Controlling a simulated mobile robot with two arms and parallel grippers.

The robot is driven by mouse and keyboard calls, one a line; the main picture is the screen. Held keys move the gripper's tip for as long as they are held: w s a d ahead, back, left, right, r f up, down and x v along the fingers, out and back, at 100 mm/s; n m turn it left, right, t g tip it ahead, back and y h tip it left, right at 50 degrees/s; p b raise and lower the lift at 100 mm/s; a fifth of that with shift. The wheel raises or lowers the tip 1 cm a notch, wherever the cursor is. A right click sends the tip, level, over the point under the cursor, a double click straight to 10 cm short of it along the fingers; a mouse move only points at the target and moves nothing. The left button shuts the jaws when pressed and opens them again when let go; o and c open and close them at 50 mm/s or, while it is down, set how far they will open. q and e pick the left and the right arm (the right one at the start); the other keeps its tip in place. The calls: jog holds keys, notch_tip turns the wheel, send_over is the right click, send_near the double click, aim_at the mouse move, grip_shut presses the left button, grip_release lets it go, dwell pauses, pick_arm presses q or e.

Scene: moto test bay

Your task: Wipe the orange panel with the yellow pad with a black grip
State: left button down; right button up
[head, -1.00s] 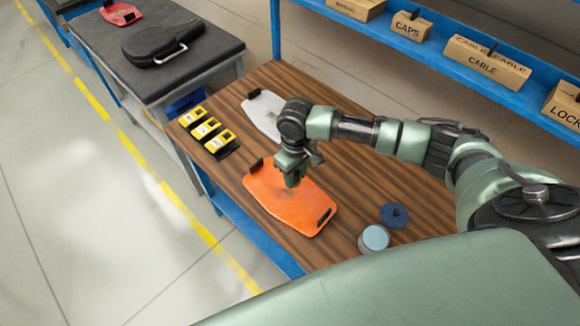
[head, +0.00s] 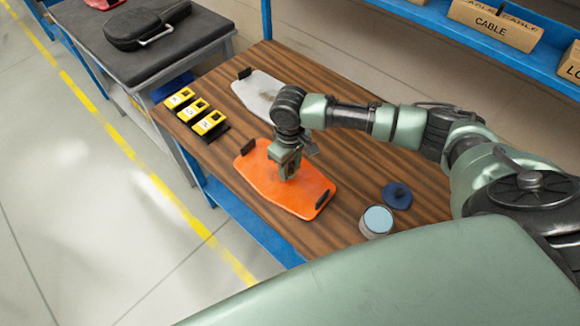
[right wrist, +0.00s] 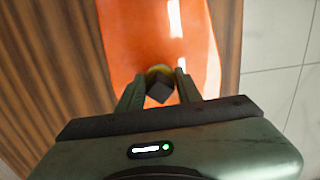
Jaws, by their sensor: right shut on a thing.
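The orange panel (head: 308,188) lies on the wooden bench top, with a black block at each end. My right gripper (head: 288,172) points down over the middle of the panel. In the right wrist view the gripper (right wrist: 158,88) is shut on the black grip (right wrist: 160,91) of the yellow pad (right wrist: 158,71). Only a small yellow edge of the pad shows; the gripper hides it in the head view. The pad is at the orange panel (right wrist: 140,35); I cannot tell whether it touches. My left gripper is in neither view.
A pale grey panel (head: 255,92) with a dark smudge lies behind the arm. Several yellow blocks (head: 195,110) sit at the bench's left edge. A blue disc (head: 397,195) and a round tin (head: 377,221) stand at the right. A blue shelf (head: 420,14) with boxes runs along the back.

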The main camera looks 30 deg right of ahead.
jog(key=shift+f, duration=1)
dwell(0.6)
